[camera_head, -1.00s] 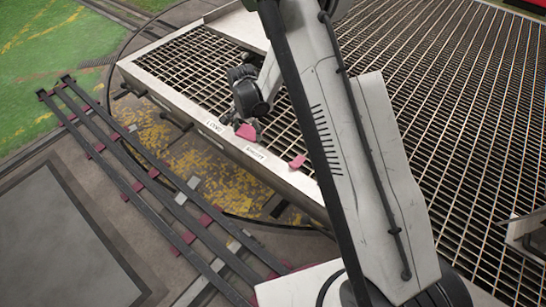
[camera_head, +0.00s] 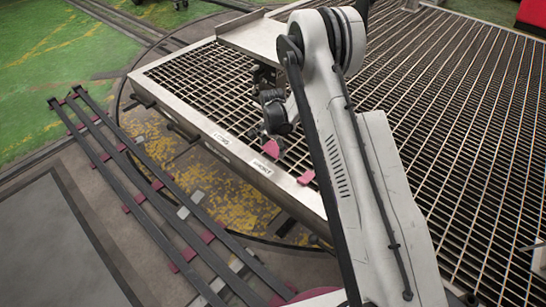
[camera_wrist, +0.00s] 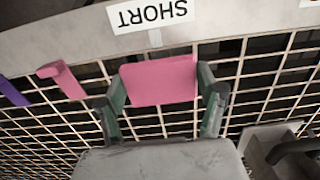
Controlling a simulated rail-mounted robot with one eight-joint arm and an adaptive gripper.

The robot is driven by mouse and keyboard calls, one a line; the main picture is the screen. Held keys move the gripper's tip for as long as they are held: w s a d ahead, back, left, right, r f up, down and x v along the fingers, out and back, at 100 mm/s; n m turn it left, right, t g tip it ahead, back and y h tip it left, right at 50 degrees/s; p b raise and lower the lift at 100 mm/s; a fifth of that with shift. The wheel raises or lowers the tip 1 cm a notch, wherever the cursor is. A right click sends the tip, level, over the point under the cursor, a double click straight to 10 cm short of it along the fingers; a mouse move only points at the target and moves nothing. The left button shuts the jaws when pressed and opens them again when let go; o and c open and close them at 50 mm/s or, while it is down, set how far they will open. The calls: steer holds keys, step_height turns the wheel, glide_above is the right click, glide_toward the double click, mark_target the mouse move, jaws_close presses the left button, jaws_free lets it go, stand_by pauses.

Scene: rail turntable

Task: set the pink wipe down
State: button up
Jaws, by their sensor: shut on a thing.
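The pink wipe (camera_wrist: 160,80) is a flat pink piece between the fingers of my gripper (camera_wrist: 161,92) in the wrist view, and the fingers are shut on it. It is over the metal grating beside the edge with the SHORT label (camera_wrist: 152,13). I cannot tell whether it touches the grating. In the head view the wipe (camera_head: 271,148) shows at the end of my arm, inside the grating's pale rim. My fingertips are too small to make out there.
Another pink piece (camera_wrist: 62,80) hangs at the grating's edge, with a purple piece (camera_wrist: 13,91) beside it. The pink piece also shows in the head view (camera_head: 306,177). A LONG label (camera_head: 220,139) is farther along the rim (camera_head: 200,128). Open grating (camera_head: 460,130) spreads to the right.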

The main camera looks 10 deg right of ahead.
mark_target(273, 155)
steer(key=shift+w+d+f+b, duration=0.15)
steer(key=shift+f+b, duration=0.75)
steer(key=shift+f, duration=1.15)
steer(key=shift+f, duration=0.2)
steer(key=o, duration=1.3)
